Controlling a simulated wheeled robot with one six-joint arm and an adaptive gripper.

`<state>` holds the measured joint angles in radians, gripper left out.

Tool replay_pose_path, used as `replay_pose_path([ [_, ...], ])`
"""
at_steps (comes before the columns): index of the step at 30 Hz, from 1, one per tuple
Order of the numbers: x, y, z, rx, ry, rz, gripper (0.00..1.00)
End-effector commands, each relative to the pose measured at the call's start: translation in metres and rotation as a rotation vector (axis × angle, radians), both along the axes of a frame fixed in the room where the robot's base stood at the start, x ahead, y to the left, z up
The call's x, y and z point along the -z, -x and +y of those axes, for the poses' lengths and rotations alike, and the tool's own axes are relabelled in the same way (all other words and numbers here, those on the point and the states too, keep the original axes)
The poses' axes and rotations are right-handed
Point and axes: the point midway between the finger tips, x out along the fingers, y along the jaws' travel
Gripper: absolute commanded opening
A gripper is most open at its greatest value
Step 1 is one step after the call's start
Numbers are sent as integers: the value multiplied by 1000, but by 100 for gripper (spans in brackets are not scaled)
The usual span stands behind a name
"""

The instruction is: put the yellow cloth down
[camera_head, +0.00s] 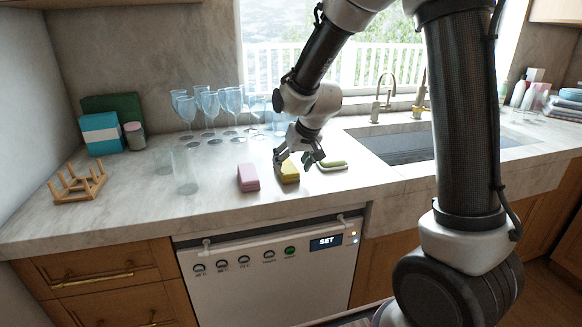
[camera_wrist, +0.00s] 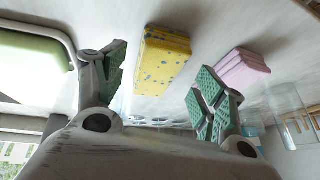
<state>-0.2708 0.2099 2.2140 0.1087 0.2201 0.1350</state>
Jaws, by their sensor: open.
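The yellow cloth (camera_head: 289,171) is a thick, sponge-like block lying on the marble counter near its front edge. In the wrist view the yellow cloth (camera_wrist: 162,60) shows dark speckles and lies beyond the fingertips. My gripper (camera_head: 298,160) is low over the yellow cloth in the head view. In the wrist view the gripper (camera_wrist: 160,82) has its green-padded fingers spread wide, with the yellow cloth seen through the gap and nothing held. I cannot tell whether a finger touches it.
Glasses (camera_head: 208,104) stand behind, a clear tumbler (camera_head: 184,172) and wooden rack (camera_head: 78,184) to the left. The sink (camera_head: 400,148) is at right. Front counter is bare.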

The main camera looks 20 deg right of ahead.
Motion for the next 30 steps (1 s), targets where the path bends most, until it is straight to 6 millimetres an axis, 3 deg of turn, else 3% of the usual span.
replay_pose_path([
  [6,-47,23,-8,0,-1,-6,71],
  [12,-80,40,-14,-1,1,-4,71],
  [23,-99,56,-22,2,4,0,71],
  [26,-114,83,-43,12,18,4,71],
  [30,-136,156,-88,29,57,26,71],
])
